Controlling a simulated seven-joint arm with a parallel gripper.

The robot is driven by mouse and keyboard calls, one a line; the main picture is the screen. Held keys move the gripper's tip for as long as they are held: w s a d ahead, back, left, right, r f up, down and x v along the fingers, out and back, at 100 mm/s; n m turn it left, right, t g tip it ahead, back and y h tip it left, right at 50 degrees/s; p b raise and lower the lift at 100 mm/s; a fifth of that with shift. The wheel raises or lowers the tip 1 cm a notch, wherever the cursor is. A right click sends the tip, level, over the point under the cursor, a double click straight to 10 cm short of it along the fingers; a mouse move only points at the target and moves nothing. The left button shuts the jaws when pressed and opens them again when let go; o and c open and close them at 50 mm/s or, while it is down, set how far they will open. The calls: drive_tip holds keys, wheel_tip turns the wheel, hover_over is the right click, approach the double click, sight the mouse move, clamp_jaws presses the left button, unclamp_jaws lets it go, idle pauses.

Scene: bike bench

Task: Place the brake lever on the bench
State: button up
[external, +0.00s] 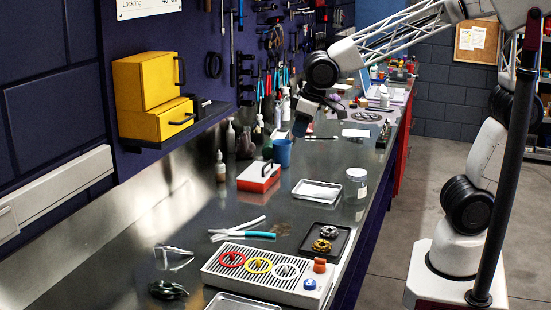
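The metal bench (150,235) runs from the near left to the back of the room. I cannot pick out the brake lever with certainty. A dark, shiny curved part (168,290) lies on the bench at the near left, and a silver, lever-like part (173,256) lies just behind it; either may be a brake lever. My gripper (301,128) hangs above the far half of the bench, pointing down, well away from both parts. Its fingers are dark and small here, so I cannot tell whether they are open or hold anything.
Bare metal shows at the left.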

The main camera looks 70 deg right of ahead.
drive_tip(key=s+d+f+m, duration=0.1)
drive_tip(key=s+d, duration=0.7)
drive_tip(key=s, duration=0.3)
drive_tip(key=s+d+f+m+g, duration=0.1)
drive_tip(key=s+d, duration=0.7)
drive_tip(key=s, duration=0.3)
drive_tip(key=shift+d+f, duration=0.35)
